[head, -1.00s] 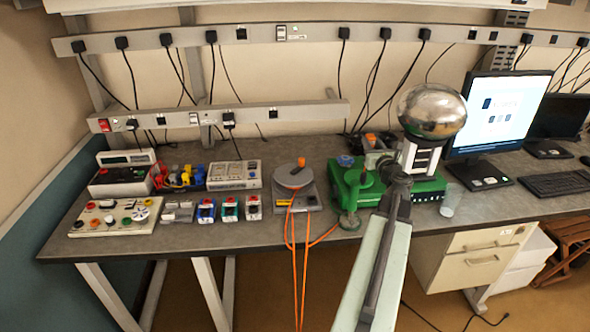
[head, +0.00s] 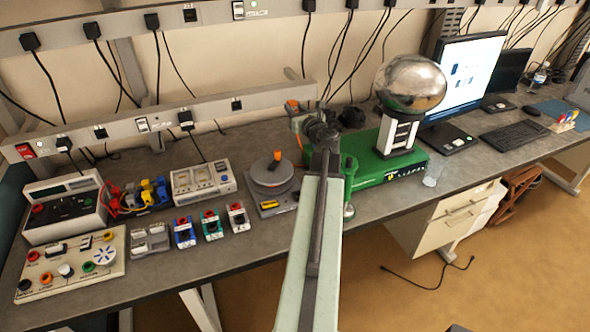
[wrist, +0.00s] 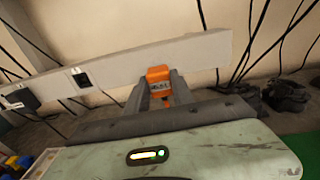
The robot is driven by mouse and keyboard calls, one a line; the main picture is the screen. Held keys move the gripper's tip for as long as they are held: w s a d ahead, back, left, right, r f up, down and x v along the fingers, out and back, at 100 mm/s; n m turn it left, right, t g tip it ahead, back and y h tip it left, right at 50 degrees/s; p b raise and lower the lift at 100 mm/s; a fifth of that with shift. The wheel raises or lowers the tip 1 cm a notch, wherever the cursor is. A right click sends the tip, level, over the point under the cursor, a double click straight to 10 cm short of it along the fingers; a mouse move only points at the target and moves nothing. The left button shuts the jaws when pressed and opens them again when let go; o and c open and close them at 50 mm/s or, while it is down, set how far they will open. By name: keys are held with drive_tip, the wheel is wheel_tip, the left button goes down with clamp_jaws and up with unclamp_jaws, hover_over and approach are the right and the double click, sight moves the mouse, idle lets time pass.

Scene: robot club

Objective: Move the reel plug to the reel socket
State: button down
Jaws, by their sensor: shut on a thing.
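The reel plug (wrist: 158,74) is orange and sits between the fingers of my gripper (wrist: 160,86), which is shut on it in the wrist view. In the head view the plug (head: 292,104) shows as a small orange spot beside my gripper (head: 306,114), by the right end of the lower wall rail. The rail has an empty-looking black socket (wrist: 82,78), left of the plug in the wrist view, and it also shows in the head view (head: 237,104). I cannot tell which socket is the reel socket. The plug appears apart from the rail.
The grey cable reel (head: 270,185) stands on the bench, left of my arm. A green unit (head: 378,172) with a metal sphere (head: 411,82) stands to the right. Black plugs (head: 186,119) fill other rail sockets. Small boxes (head: 211,226) and instruments crowd the bench's left.

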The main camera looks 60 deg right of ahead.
drive_tip(key=a+f+n+g+y+p, duration=0.2)
drive_tip(key=a+n+g+y+p, duration=0.6)
drive_tip(key=a+n+y+p, duration=0.6)
drive_tip(key=s+a+r+n+g+h+p, duration=0.2)
drive_tip(key=s+r+g+p, duration=0.1)
drive_tip(key=s+p, duration=0.3)
drive_tip(key=s+a+r+n+g+h+p, duration=0.1)
drive_tip(key=s+r+g+h+p, duration=0.1)
drive_tip(key=s+r+g+p, duration=0.25)
wheel_tip(320, 180, down, 16)
drive_tip(key=s+b, duration=0.1)
drive_tip(key=b, duration=1.2)
drive_tip(key=shift+s+f+t+b, duration=0.2)
drive_tip(key=shift+s+t+b, duration=0.1)
drive_tip(key=shift+t+b, duration=0.15)
